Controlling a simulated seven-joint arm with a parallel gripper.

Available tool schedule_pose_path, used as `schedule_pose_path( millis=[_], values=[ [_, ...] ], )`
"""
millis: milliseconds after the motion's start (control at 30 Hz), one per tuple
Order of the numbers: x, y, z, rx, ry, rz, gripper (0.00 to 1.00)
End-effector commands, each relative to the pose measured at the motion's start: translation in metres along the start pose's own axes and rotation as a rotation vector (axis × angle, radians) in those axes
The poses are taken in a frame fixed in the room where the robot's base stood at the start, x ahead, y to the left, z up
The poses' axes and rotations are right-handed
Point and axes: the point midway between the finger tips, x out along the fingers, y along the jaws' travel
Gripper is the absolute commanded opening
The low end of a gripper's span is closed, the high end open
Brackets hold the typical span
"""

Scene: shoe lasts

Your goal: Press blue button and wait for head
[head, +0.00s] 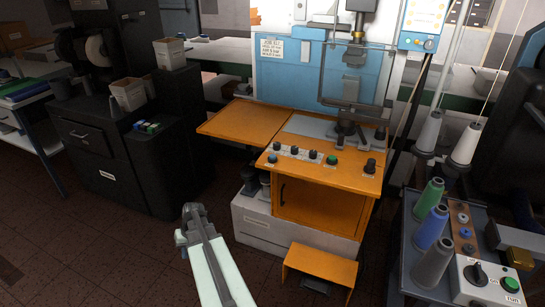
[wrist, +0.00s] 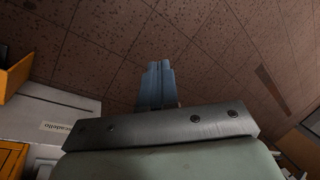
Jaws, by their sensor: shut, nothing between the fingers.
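The blue-backed machine (head: 276,75) stands upright at the centre, with its metal head (head: 353,55) above the orange worktable. The orange front panel (head: 312,172) carries a row of dark knobs and a green button (head: 332,160). Small coloured buttons (head: 148,127), one bluish, sit on the dark machine at left. My gripper (head: 192,211) is low, in front and to the left of the orange cabinet, apart from the panel. In the wrist view its fingers (wrist: 156,72) are together and empty over the tiled floor.
A thread trolley (head: 407,215) with several spools and a green button (head: 511,285) stands at right. An orange step (head: 318,266) juts out below the cabinet. The tiled floor (head: 120,245) at left front is clear.

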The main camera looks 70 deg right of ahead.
Motion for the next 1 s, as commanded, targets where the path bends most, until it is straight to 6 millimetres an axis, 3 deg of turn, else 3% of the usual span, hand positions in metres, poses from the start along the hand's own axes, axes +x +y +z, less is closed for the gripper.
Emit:
schedule_pose_path(
  millis=[33,200,500,800,1000],
  values=[
    [-0.017,0.009,-0.015,0.019,0.031,-0.011,0.0],
    [-0.068,0.037,-0.05,0.07,0.12,-0.044,0.0],
    [-0.164,0.092,-0.096,0.149,0.274,-0.086,0.0],
    [-0.265,0.152,-0.12,0.214,0.426,-0.112,0.0],
    [-0.335,0.191,-0.126,0.253,0.526,-0.119,0.0]
  ],
)
